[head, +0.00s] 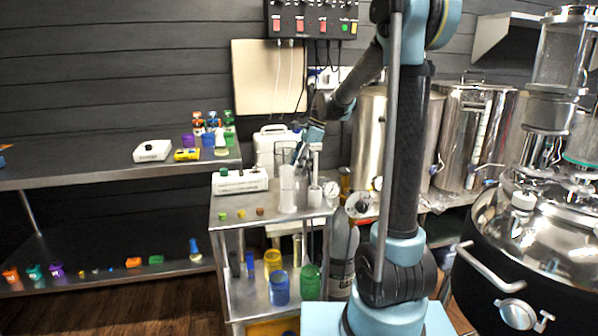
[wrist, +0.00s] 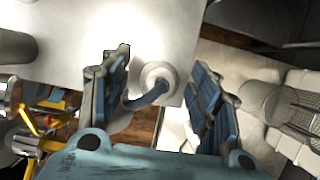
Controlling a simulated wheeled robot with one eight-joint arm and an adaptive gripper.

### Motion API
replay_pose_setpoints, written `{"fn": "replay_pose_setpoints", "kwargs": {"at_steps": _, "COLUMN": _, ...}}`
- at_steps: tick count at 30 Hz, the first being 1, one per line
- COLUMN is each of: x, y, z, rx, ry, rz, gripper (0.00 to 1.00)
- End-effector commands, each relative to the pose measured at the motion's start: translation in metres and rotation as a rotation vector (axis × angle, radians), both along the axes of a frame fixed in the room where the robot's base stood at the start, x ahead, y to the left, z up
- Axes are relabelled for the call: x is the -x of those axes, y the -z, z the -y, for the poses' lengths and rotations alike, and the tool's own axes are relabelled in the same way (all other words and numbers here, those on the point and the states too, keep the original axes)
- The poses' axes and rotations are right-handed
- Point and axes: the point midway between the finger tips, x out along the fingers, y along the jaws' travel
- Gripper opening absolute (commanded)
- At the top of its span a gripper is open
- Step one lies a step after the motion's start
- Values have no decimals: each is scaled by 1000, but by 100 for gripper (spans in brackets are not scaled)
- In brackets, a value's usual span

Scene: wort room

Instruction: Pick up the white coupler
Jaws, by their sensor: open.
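My gripper (wrist: 159,68) is open, with its two dark blue fingers spread apart. Between them in the wrist view is a pale round piece (wrist: 157,76) with a blue-grey curved stem, near the edge of the pale top; a gap shows on both sides of it. It looks like the white coupler, but I cannot be sure. In the head view my gripper (head: 304,150) is over the steel cart (head: 235,211), above a thin upright with a pale base (head: 314,196). Fingertip detail there is too small to tell.
A white switch box (head: 240,182) and small coloured caps lie to the left. Coloured jars fill the lower shelf. Steel vessels (head: 463,135) crowd the right.

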Motion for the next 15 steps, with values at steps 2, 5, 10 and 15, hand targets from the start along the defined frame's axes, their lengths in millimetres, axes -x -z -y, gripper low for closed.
{"fn": "replay_pose_setpoints", "kwargs": {"at_steps": 2, "x": 0, "y": 4, "z": -2, "rx": 0, "ry": 0, "rz": 0, "gripper": 57}}
{"fn": "replay_pose_setpoints", "kwargs": {"at_steps": 5, "x": 0, "y": 5, "z": -2, "rx": 0, "ry": 0, "rz": 0, "gripper": 57}}
{"fn": "replay_pose_setpoints", "kwargs": {"at_steps": 10, "x": 0, "y": 5, "z": -2, "rx": 0, "ry": 0, "rz": 0, "gripper": 52}}
{"fn": "replay_pose_setpoints", "kwargs": {"at_steps": 15, "x": 0, "y": 5, "z": -2, "rx": 0, "ry": 0, "rz": 0, "gripper": 14}}
